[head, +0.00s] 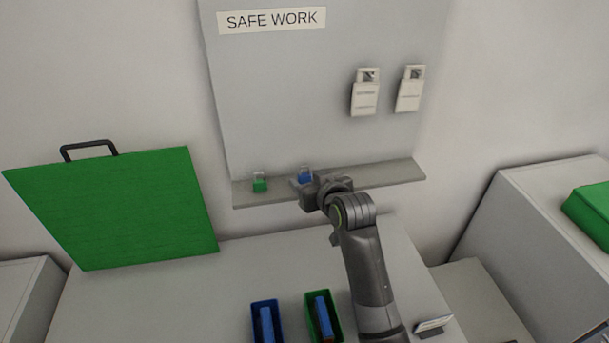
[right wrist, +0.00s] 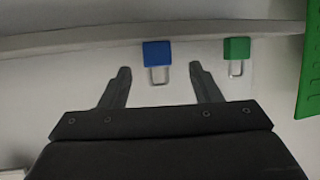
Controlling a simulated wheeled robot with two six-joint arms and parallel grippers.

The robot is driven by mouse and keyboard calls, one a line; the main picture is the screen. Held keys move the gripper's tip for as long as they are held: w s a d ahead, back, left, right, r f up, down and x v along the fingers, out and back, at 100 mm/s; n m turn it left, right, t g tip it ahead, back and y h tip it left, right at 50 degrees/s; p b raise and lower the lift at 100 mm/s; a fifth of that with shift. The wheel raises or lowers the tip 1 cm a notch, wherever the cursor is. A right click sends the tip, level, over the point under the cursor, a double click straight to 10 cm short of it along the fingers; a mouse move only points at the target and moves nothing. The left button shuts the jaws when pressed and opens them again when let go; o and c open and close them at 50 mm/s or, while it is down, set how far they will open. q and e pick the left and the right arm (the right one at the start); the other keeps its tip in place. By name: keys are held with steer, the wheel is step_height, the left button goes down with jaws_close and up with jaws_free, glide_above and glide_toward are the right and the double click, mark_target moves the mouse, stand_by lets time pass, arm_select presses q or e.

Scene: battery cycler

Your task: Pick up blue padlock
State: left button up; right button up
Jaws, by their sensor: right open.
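The blue padlock (head: 305,178) stands on the narrow grey shelf (head: 395,175) under the safe work board, partly hidden by my right gripper (head: 307,187). In the right wrist view the blue padlock (right wrist: 157,54) appears upside down, with its metal shackle between the two spread fingers of my right gripper (right wrist: 159,70). The gripper is open and holds nothing. Clear wall shows between each finger and the shackle; the exact depth gap cannot be told. My left gripper is in neither view.
A green padlock (head: 260,184) stands on the shelf to the left of the blue one. Two white tag holders (head: 365,92) hang higher on the board. Blue (head: 267,322) and green (head: 324,317) bins stand on the bench below. A large green panel (head: 115,208) leans at left.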

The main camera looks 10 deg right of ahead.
mark_target(305, 174)
steer(key=x, duration=0.1)
steer(key=p+x, duration=0.1)
steer(key=x, duration=0.1)
steer(key=shift+w+d+r, duration=0.1)
steer(key=shift+d+r, duration=0.05)
steer(key=shift+r, duration=0.1)
steer(key=shift+w+f+p, duration=0.3)
steer(key=shift+w+p, duration=0.1)
steer(key=shift+w, duration=0.2)
steer(key=shift+c, duration=0.5)
steer(key=c, duration=1)
steer(key=shift+r, duration=0.15)
